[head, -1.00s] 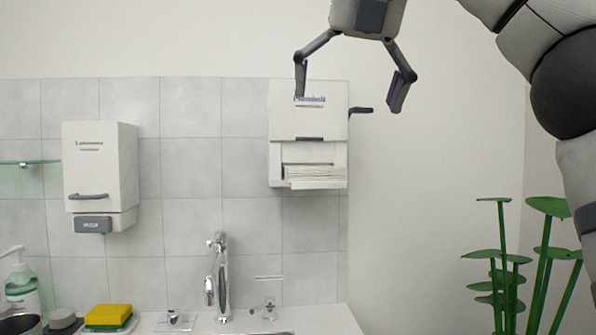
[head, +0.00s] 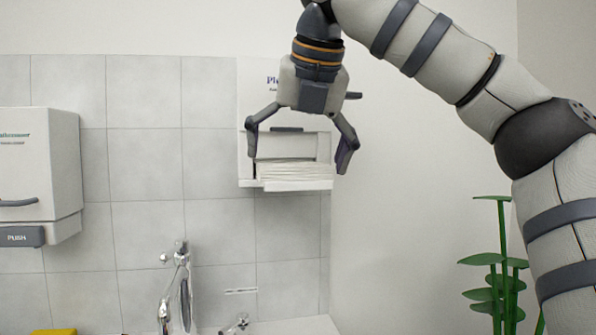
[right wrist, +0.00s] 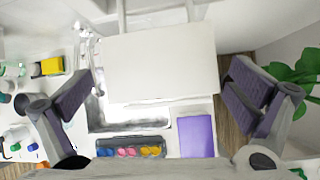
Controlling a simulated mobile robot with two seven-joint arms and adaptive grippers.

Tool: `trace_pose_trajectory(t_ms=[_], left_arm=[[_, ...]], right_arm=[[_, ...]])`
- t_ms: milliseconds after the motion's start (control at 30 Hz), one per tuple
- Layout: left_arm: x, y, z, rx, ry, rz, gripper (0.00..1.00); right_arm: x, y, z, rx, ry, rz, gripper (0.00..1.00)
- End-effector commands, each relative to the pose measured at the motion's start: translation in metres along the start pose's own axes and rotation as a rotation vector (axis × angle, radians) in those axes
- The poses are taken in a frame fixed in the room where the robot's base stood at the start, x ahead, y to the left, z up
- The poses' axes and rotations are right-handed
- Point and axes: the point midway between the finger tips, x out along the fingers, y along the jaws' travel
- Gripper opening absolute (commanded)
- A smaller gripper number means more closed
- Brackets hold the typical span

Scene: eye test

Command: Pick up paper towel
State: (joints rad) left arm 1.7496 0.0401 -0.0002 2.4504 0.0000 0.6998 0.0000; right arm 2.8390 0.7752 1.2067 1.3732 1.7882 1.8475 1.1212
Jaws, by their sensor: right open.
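A white paper towel dispenser (head: 244,90) hangs on the tiled wall in the head view. A stack of white paper towels (head: 290,172) shows in its lower slot. My right gripper (head: 298,164) points down in front of the dispenser, open and empty, one finger to each side of the slot. The gripper hides part of the dispenser's front. In the right wrist view, a large white box-like surface (right wrist: 160,62), likely the dispenser, lies between the open fingers. Contact cannot be told. My left gripper is not in view.
A white wall dispenser (head: 40,165) with a grey push bar hangs at left. A chrome tap (head: 175,290) stands below. A green plant (head: 495,270) is at right. The right wrist view shows a tray of colourful items (right wrist: 130,148) and a purple item (right wrist: 195,137) below.

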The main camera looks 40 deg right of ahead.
Motion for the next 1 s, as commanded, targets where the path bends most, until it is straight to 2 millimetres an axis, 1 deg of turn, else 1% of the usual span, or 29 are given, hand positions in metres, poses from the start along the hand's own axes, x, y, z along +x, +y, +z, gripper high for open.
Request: trace_pose_trajectory(t_ms=[33,100,267,300,333,400,567,933,967,1000], left_arm=[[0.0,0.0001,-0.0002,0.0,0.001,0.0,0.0],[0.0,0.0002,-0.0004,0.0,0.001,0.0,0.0],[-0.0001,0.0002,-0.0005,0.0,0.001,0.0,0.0],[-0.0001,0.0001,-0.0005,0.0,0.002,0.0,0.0],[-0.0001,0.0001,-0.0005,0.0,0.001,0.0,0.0],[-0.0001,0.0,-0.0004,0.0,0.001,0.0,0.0],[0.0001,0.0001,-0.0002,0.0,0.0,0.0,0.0],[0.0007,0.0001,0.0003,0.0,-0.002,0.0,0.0],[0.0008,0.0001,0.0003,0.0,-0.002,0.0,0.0],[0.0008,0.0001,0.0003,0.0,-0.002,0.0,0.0]], right_arm=[[0.0046,0.0002,-0.0021,0.0,0.001,0.001,1.0],[0.0074,0.0009,-0.0036,0.001,0.001,0.001,1.0],[0.0071,0.0011,-0.0036,0.001,0.0,0.001,1.0],[0.007,0.0011,-0.0036,0.001,0.0,0.001,0.95],[0.0069,0.0011,-0.0035,0.001,0.0,0.001,0.89],[0.007,0.0011,-0.0035,0.001,0.0,0.001,0.81],[0.008,0.0011,-0.0036,0.0,0.002,0.0,0.78],[0.0085,0.001,-0.0027,0.0,0.005,-0.004,0.78],[0.007,0.0007,-0.0014,0.001,0.005,-0.004,0.75],[0.0039,0.0004,0.0009,0.0,0.004,-0.004,0.7]])
